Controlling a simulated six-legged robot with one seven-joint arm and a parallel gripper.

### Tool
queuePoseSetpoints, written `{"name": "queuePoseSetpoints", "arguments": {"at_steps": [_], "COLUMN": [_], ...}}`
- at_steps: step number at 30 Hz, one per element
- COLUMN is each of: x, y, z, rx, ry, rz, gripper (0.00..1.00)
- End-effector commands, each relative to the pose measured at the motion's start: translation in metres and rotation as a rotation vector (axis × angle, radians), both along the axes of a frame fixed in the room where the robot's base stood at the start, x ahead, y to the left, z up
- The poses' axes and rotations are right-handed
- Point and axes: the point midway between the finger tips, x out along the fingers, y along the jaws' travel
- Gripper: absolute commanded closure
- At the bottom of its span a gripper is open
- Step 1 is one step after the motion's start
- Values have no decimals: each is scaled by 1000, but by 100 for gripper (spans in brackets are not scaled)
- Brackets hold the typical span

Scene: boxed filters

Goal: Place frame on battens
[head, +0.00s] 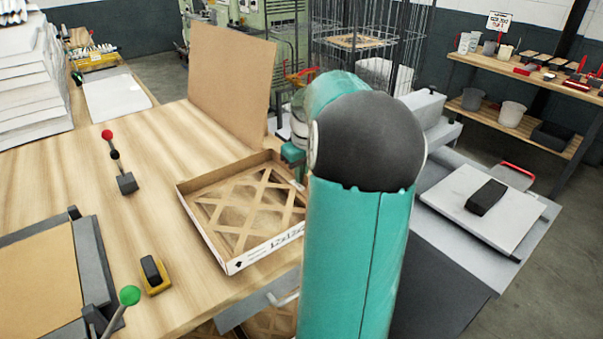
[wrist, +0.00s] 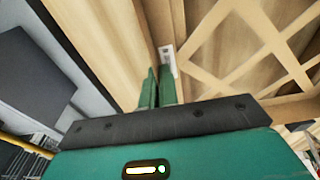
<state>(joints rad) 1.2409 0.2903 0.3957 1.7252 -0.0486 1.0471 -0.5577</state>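The frame, a shallow pale cardboard tray with a wooden lattice (head: 243,212), lies on the wooden table; its right end is hidden behind my arm in the head view. The lattice (wrist: 240,62) fills the upper right of the wrist view. My gripper (wrist: 158,82) is at the frame's side wall near a white tab (wrist: 167,50). Its two green fingers are close together, with the thin wall seeming to run between them. In the head view my arm hides the fingers. I cannot identify the battens with certainty.
A brown panel (head: 230,85) stands upright behind the frame. A red-knobbed lever (head: 126,182), a yellow-and-black block (head: 153,275) and a grey fixture with a brown sheet (head: 40,285) are on the left. The table between them is clear. A grey bench (head: 500,205) is right.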

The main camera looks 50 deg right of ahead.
Motion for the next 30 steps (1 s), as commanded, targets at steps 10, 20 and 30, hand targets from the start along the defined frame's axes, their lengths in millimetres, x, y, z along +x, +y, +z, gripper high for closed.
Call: {"name": "queuePoseSetpoints", "arguments": {"at_steps": [10,20,30], "x": [0,0,-4], "y": [-1,0,1], "z": [-3,-3,33], "rx": [-1,-1,-6], "ry": [-1,0,-1], "rz": [-1,0,0], "gripper": [94,76,76]}}
